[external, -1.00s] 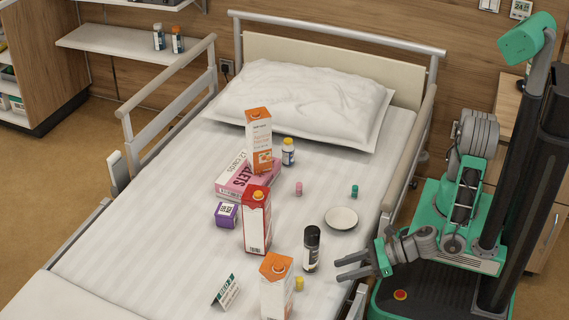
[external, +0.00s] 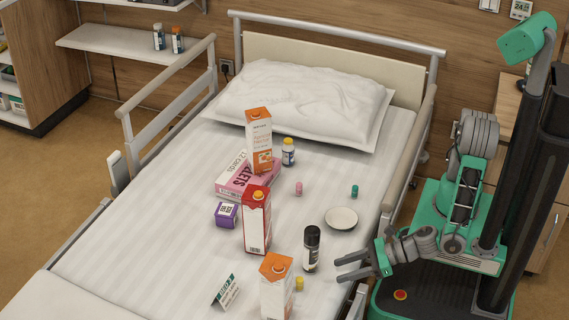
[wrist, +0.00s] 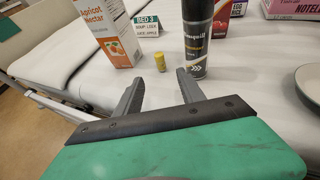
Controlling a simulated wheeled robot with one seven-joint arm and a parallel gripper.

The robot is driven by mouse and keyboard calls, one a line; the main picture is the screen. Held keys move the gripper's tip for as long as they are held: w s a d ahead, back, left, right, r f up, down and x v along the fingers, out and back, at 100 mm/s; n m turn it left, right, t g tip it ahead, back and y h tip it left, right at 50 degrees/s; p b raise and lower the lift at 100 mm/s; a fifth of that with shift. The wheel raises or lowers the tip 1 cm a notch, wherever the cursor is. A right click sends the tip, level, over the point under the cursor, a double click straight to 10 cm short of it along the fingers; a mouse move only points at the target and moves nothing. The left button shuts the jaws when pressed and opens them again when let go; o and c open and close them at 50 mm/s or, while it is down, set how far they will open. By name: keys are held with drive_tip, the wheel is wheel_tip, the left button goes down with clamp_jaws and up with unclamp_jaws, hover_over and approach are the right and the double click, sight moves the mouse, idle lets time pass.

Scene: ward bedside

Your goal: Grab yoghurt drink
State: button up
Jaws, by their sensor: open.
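I cannot tell for sure which item is the yoghurt drink; no label that I can read says so. A white and orange carton (external: 259,140) stands by a pink box (external: 240,182). An apricot nectar carton (external: 276,288) stands at the near side; it also shows in the wrist view (wrist: 115,45). My gripper (external: 338,269) is open and empty at the bed's right edge, its fingers (wrist: 157,85) pointing over the bed.
A black spray can (external: 312,248) stands just beyond my fingers. A yellow piece (external: 299,284), a small sign (external: 225,291), a purple box (external: 227,214) and a white dish (external: 341,218) are on the bed. The bed's right rail (external: 412,150) is beyond my arm.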

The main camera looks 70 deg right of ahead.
drive_tip(key=shift+o, duration=0.6)
